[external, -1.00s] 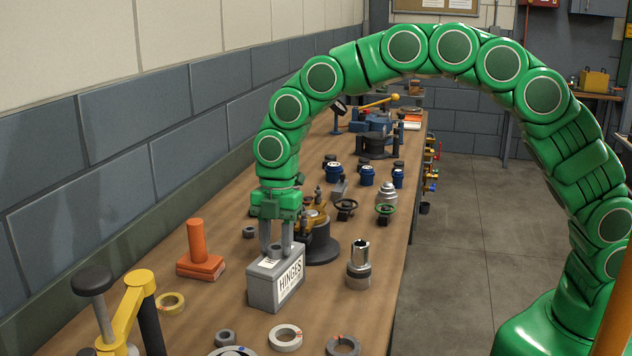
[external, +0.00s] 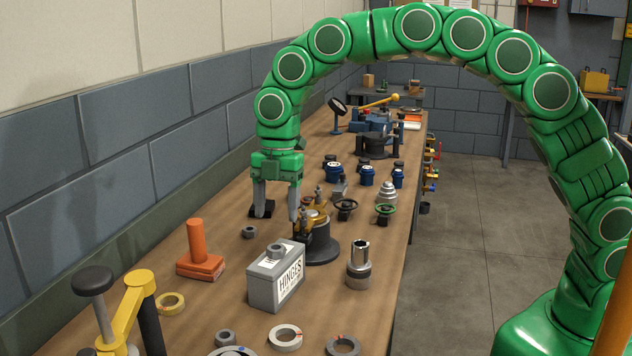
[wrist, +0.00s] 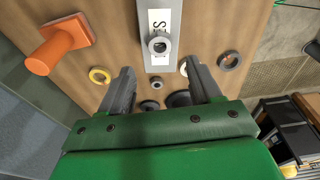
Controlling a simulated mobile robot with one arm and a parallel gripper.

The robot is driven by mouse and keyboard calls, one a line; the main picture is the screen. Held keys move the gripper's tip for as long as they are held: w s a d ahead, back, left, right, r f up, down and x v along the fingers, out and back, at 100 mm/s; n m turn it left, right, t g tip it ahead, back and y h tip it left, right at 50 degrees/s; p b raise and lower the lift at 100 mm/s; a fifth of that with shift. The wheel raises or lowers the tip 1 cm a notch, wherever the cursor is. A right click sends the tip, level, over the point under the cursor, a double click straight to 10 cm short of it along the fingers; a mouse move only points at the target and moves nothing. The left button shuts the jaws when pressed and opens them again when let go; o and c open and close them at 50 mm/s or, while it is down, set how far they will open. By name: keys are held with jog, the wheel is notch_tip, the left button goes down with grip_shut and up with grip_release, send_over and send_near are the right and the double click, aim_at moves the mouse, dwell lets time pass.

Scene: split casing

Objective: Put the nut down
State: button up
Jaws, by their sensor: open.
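A grey nut (external: 277,251) rests on top of the grey box labelled HINGES (external: 262,289) on the bench. The wrist view also shows the nut (wrist: 159,45) on the box (wrist: 168,12), beyond my fingertips. My gripper (external: 276,214) is open and empty, above and behind the box, with its fingers pointing down and clear of the nut. In the wrist view the fingers of my gripper (wrist: 158,82) are spread wide with nothing between them in their grip.
An orange stand (external: 202,262) is left of the box. A black-based fixture (external: 319,245) stands close behind it, and a metal socket (external: 358,268) to its right. Another nut (external: 249,232) lies behind.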

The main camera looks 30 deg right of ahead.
jog(key=shift+w+d+r, duration=0.1)
jog(key=shift+d+r, duration=0.05)
jog(key=shift+r, duration=1)
jog(key=shift+w+d+r, duration=0.1)
jog(key=shift+d+r, duration=0.05)
jog(key=shift+r, duration=1)
